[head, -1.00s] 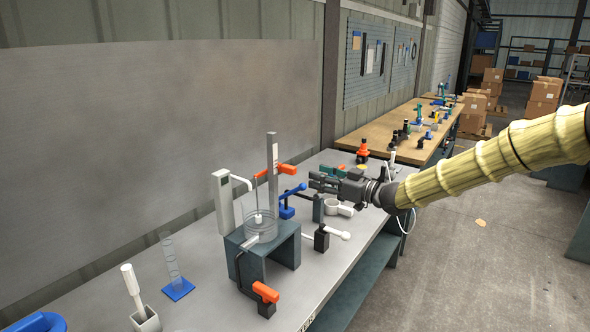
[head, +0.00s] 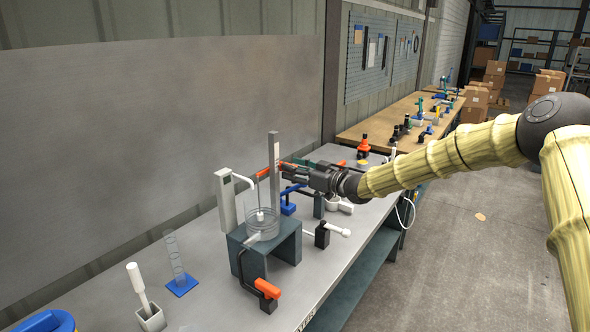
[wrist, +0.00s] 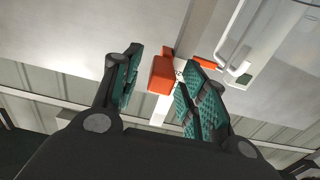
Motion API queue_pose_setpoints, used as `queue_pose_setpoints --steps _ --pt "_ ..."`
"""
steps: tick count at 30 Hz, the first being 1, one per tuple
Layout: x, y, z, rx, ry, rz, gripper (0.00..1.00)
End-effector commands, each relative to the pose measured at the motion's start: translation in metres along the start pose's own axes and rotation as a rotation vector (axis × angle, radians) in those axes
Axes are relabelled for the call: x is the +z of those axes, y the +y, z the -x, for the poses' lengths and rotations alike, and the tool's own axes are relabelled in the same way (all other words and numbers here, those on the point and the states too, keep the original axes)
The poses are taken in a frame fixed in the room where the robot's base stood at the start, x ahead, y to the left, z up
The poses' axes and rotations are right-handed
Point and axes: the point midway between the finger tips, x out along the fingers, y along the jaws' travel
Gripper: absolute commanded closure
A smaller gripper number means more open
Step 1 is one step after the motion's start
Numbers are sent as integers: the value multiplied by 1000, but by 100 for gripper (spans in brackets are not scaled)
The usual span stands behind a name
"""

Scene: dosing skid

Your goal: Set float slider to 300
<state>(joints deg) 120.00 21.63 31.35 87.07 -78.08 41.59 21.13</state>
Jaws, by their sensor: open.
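The float slider is an orange block (wrist: 161,75) on a pale upright scale post (head: 274,150); a few scale marks show beside it in the wrist view, but I cannot read its setting. Its thin orange arm (head: 262,172) reaches left over a glass vessel (head: 263,224), with a rod hanging down. My gripper (wrist: 163,88) is open, with green ribbed finger pads on either side of the orange block and visible gaps beside it. In the head view my gripper (head: 290,171) is at the post and hides most of the block.
The vessel stands on a dark bench-like stand (head: 286,243); a white upright unit (head: 225,200) is left of it. A blue-handled valve (head: 289,205), a black-and-white lever (head: 323,236) and an orange-handled lever (head: 267,289) are near. The front left holds a cylinder (head: 174,262) on a blue base.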

Motion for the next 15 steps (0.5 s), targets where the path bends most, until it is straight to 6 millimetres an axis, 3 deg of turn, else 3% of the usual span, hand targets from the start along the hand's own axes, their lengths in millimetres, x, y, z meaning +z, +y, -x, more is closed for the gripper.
queue_pose_setpoints --steps 3,10,15 --pt "0 0 0 0 0 0 59" --pt "0 0 1 0 0 0 100" --pt "0 0 1 1 0 0 100"
